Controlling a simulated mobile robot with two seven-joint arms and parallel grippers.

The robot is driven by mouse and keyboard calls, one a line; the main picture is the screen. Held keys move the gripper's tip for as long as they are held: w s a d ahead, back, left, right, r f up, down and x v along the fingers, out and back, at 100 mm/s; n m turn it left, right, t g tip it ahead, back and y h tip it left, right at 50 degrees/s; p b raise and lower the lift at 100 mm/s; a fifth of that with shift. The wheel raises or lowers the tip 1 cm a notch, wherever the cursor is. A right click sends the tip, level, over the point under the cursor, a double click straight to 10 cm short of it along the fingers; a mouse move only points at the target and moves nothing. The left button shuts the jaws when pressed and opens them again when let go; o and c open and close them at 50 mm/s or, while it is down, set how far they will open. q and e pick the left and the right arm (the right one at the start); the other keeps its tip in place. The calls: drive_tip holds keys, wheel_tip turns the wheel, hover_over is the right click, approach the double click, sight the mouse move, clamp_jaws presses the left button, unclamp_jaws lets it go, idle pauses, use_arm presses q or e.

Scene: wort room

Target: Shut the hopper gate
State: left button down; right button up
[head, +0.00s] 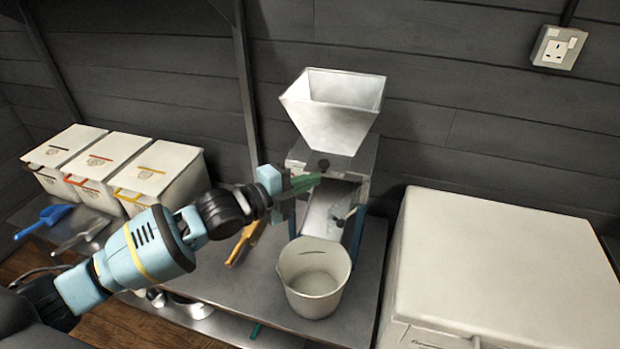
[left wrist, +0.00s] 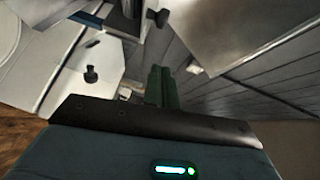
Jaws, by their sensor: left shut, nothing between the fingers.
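The white hopper (head: 330,110) sits on top of a grey metal mill (head: 368,160) on the steel bench. A dark knob (head: 323,165) shows on the mill's front just below the hopper; I take it for the gate's knob, but cannot tell how far the gate is open. My left gripper (head: 308,182) is in front of the mill, its green fingers shut and empty, close below the knob; whether they touch it is unclear. The left wrist view shows the shut fingers (left wrist: 160,86) and a dark knob (left wrist: 90,73) on a pale metal face. My right gripper is out of view.
A white bucket (head: 314,285) stands below the mill's sloping chute. A wooden-coloured tool (head: 245,243) lies left of it. Three lidded bins (head: 150,170) and a blue scoop (head: 45,220) are at the left. A large white chest (head: 505,255) stands at the right.

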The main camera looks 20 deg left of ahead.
use_arm(q)
drive_tip(key=f+v, duration=0.1)
drive_tip(key=v, duration=0.7)
drive_tip(key=shift+a, duration=0.35)
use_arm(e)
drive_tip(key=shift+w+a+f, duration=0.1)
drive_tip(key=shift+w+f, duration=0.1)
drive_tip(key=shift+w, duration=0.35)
use_arm(q)
drive_tip(key=shift+r, duration=0.2)
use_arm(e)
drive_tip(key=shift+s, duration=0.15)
